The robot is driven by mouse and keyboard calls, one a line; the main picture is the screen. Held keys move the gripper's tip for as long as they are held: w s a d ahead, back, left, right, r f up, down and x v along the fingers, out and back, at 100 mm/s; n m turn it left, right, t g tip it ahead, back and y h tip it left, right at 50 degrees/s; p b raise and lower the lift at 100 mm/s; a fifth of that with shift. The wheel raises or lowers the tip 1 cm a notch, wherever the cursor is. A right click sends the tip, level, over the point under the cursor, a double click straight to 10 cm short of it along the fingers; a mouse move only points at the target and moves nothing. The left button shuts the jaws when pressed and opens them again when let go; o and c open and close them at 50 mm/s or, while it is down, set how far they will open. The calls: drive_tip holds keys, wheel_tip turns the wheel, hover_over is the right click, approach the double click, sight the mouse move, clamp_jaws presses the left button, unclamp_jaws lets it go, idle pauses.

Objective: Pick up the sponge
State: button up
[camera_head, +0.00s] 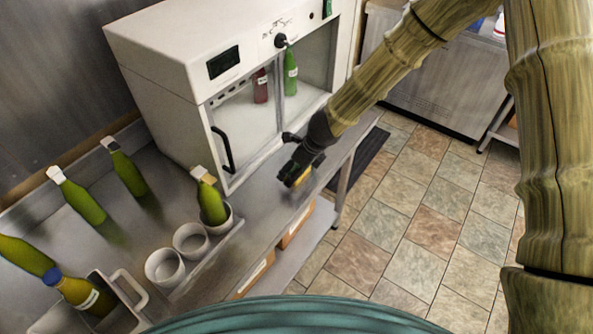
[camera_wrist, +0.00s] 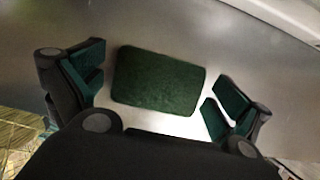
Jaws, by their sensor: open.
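The sponge shows in the wrist view as a dark green rounded rectangle (camera_wrist: 158,80) on the grey metal counter. My gripper (camera_wrist: 156,92) is open, with one finger to the left of the sponge and one to the right, and a gap shows on each side. In the head view my gripper (camera_head: 294,174) is low over the counter in front of the white cabinet. A small yellow edge of the sponge (camera_head: 304,178) shows beside the fingers there; the rest is hidden by the gripper. I cannot tell the exact height of the fingers above the counter.
The white cabinet (camera_head: 175,60) with a glass front stands behind my gripper. A green bottle (camera_head: 211,204) sits in a cup at the left, beside two empty white cups (camera_head: 190,243). Several other bottles stand or lean further left. The counter's front edge is close to my gripper.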

drive_tip(key=c, duration=0.7)
drive_tip(key=shift+r, duration=0.1)
drive_tip(key=shift+r+p, duration=0.8)
drive_tip(key=shift+r, duration=0.85)
drive_tip(key=shift+s+f+b, duration=0.15)
drive_tip(key=shift+b, duration=0.15)
drive_tip(key=s+b, duration=0.2)
drive_tip(key=b, duration=0.1)
drive_tip(key=shift+s+d, duration=0.1)
drive_tip(key=shift+s, duration=0.2)
drive_tip(key=s+b, duration=0.2)
drive_tip(key=s, duration=0.2)
drive_tip(key=s+r+b, duration=0.1)
drive_tip(key=s+b, duration=0.2)
drive_tip(key=s, duration=0.1)
drive_tip(key=s+b, duration=0.2)
drive_tip(key=s, duration=0.3)
drive_tip(key=shift+d+r, duration=0.35)
drive_tip(key=shift+r, duration=0.05)
